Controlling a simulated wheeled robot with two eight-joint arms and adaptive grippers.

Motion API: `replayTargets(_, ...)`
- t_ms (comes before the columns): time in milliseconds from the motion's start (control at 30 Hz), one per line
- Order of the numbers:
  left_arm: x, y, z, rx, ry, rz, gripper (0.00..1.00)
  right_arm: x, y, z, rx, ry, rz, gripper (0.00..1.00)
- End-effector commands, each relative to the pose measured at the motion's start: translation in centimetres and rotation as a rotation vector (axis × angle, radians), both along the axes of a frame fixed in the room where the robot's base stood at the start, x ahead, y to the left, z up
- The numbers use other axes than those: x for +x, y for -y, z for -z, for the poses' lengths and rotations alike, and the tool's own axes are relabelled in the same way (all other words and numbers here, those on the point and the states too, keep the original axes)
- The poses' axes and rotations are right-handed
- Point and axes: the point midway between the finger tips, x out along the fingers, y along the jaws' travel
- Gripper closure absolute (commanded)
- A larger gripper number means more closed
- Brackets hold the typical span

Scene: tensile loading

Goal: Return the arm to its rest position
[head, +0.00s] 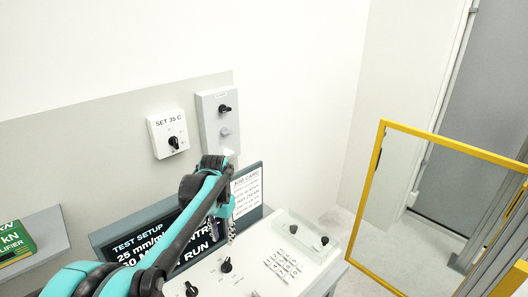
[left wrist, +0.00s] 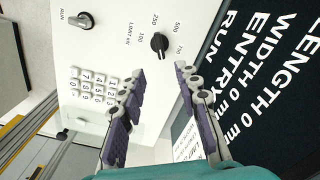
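My left arm (head: 172,240) reaches in from the bottom left of the head view, teal and black. My left gripper (head: 230,228) hangs at its end in front of the display screen (head: 132,242), above the white control console (head: 218,287). In the left wrist view the two purple-padded fingers of my left gripper (left wrist: 156,78) are apart with nothing between them. Beyond them is the console with a black limit knob (left wrist: 159,43), a run knob (left wrist: 85,20) and a keypad (left wrist: 92,88). My right gripper is not in view.
A wall panel carries a "SET 35 C" dial box (head: 168,134) and a grey switch box (head: 217,120). A job card (head: 248,190) stands by the screen. A yellow-framed guard (head: 445,145) stands at the right. A green box (head: 14,242) sits on the left ledge.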

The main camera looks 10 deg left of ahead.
Motion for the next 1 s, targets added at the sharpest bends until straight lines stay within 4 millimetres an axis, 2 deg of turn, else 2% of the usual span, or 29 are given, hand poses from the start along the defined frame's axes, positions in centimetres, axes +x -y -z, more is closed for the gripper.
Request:
replayTargets(167,-3.1,0.4,-0.5,0.001,0.076,-0.021,0.67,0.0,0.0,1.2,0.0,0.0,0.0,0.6)
replayTargets(367,-9.3,1.0,0.0,-0.004,0.239,-0.069,0.67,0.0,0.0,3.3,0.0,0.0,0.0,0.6)
replayTargets(467,-12.4,1.2,1.0,-0.011,0.324,-0.093,0.67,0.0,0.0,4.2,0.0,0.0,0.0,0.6)
replayTargets(600,-16.6,1.5,3.3,-0.025,0.439,-0.126,0.67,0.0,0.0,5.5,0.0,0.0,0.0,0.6)
replayTargets(700,-18.8,1.7,5.1,-0.036,0.51,-0.146,0.67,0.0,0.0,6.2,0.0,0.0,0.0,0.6)
replayTargets(833,-20.7,1.8,7.1,-0.049,0.575,-0.165,0.67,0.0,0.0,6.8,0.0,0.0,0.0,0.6)
replayTargets(1000,-21.6,1.9,8.1,-0.057,0.611,-0.174,0.67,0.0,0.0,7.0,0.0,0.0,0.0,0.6)
